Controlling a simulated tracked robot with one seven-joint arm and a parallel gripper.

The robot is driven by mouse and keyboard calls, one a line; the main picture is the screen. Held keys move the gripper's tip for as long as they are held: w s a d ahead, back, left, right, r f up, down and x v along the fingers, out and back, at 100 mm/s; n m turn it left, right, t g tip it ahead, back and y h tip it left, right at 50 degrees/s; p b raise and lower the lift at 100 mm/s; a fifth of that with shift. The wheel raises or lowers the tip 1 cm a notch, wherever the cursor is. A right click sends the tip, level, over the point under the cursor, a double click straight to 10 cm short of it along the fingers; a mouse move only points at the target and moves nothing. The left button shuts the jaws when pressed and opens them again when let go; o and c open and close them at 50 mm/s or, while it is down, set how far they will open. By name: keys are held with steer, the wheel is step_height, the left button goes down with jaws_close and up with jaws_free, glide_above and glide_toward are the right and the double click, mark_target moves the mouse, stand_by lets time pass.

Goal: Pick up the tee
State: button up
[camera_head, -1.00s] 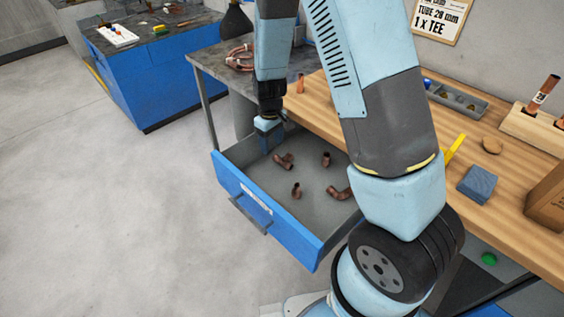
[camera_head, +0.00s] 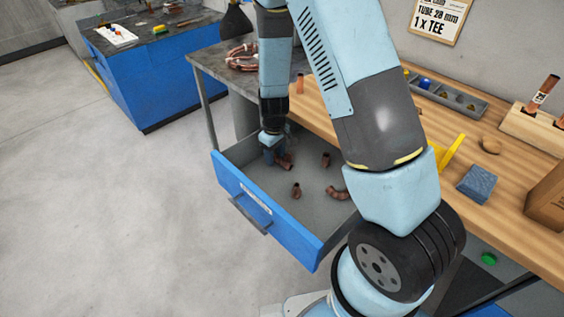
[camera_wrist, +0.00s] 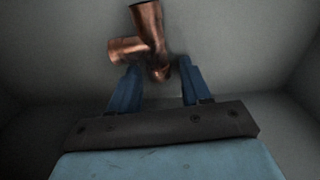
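The copper tee (camera_wrist: 150,40) lies on the drawer floor in the wrist view, with its branch pointing left. In the head view the tee (camera_head: 287,164) shows partly beside my gripper (camera_head: 272,155), in the back left part of the open drawer. In the wrist view my gripper (camera_wrist: 157,88) is open. Its two blue fingers stand apart, with the near end of the tee at or just beyond the gap between their tips. I cannot tell whether the fingers touch it.
The blue drawer (camera_head: 240,203) is pulled out, its walls around my gripper. Other copper fittings lie inside: one upright (camera_head: 296,190), one at the back (camera_head: 325,160), an elbow (camera_head: 338,193). The wooden bench (camera_head: 400,165) borders the drawer at right.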

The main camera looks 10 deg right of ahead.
jaws_close()
steer(key=shift+r, duration=0.15)
